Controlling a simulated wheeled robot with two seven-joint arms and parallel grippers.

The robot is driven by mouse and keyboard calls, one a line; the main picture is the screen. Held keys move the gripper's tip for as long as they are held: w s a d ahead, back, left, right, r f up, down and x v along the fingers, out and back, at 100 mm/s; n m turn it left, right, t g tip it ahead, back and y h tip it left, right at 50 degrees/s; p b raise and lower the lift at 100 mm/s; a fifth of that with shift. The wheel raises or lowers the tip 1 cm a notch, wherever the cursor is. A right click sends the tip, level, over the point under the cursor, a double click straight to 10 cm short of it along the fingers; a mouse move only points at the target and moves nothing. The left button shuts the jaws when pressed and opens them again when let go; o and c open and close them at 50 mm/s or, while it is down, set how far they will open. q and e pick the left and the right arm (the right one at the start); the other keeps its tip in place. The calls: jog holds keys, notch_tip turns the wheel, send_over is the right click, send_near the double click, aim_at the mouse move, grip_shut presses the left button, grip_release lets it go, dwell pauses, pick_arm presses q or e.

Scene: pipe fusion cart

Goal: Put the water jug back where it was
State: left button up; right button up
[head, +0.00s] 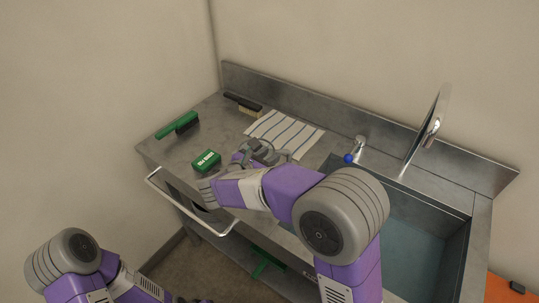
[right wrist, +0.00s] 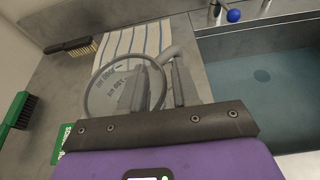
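The water jug is a grey, see-through vessel with printed lettering; in the right wrist view the jug (right wrist: 104,92) shows its round rim, over the near part of the striped cloth. My right gripper (right wrist: 165,82) has its dark fingers close together at the jug's handle side, and it looks shut on the handle. In the head view the right gripper (head: 268,152) is over the counter at the near edge of the cloth, and the jug is hard to make out beside it. Only a dark sliver at the bottom edge may be my left gripper (head: 190,300); its fingers cannot be made out.
The steel counter (head: 225,125) bears a striped cloth (head: 290,132), a green brush (head: 178,124), a dark brush (head: 243,103) and a green box (head: 206,161). A sink (head: 425,235) with a tall faucet (head: 428,130) and blue-tipped tap (head: 349,158) lies right. A rail (head: 185,212) runs along the front.

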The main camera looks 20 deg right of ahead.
jog(key=p+v, duration=0.2)
jog(key=v, duration=0.9)
jog(key=shift+p, duration=0.3)
